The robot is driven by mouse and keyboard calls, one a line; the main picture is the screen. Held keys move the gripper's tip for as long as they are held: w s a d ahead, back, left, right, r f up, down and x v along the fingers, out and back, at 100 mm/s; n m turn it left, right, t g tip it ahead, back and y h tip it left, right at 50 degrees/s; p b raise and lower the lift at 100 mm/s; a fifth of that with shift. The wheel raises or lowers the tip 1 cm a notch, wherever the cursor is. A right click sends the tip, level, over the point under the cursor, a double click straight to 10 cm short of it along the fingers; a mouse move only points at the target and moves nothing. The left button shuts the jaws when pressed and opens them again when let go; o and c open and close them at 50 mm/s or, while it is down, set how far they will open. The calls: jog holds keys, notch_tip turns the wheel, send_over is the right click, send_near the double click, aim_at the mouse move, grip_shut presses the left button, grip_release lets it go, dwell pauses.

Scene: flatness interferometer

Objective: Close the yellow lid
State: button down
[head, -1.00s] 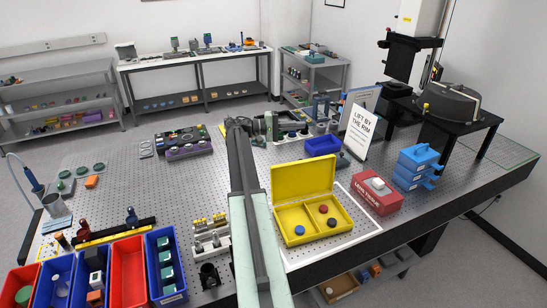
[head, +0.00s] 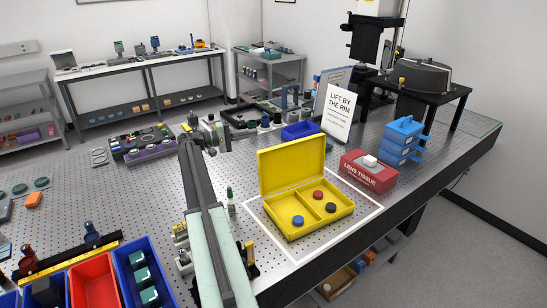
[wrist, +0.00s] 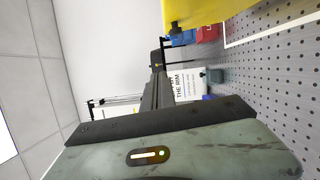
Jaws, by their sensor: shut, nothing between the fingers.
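The yellow lid (head: 291,165) stands raised at the back edge of the yellow box (head: 330,214), so the box is open. One blue, one red and one dark round piece lie in its two compartments. In the wrist view, a yellow panel (wrist: 195,11), apparently the lid or box, is cut off by the top edge. My gripper (wrist: 157,58) is shut and empty, seen as a narrow dark shape in the wrist view. In the head view, my arm reaches over the table left of the box, clear of the lid; its fingertips are hard to make out there.
A "Lift by the rim" sign (head: 336,115) and a blue bin (head: 300,131) stand behind the lid. A red lens tissue box (head: 368,172) and stacked blue trays (head: 402,142) stand right. Small fixtures and a bottle (head: 230,200) are near my arm.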

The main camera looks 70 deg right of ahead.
notch_tip(320, 180, down, 5)
jog(key=b, duration=0.3)
jog(key=s+d, duration=0.3)
jog(key=s, duration=0.7)
jog(key=shift+s+d+r, duration=0.3)
jog(key=shift+d+r, duration=0.05)
